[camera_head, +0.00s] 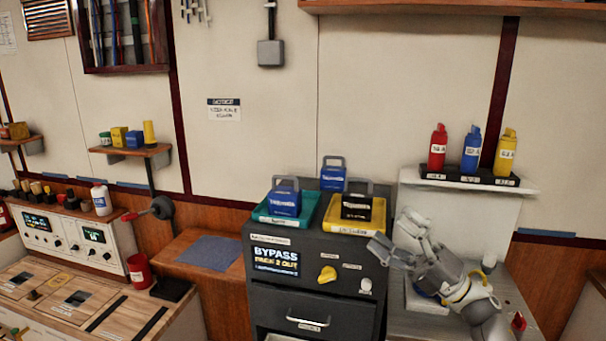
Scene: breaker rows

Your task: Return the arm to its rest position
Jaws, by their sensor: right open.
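My right arm (462,290) comes in from the lower right. Its right gripper (392,237) is open with nothing between the fingers. It is in front of the right side of the dark grey cabinet (345,312), near the white stand; I cannot tell whether it touches either. The cabinet has a lit "BYPASS" display (275,260), a yellow knob (327,275) and a handled drawer (308,322). My left gripper is not in view.
On the cabinet, a teal tray (272,219) holds a blue block (284,200) and a yellow tray (345,228) a dark one. Another blue block (333,178) stands behind. Red (438,150), blue (471,152) and yellow (506,155) units line the right shelf. A console stands left.

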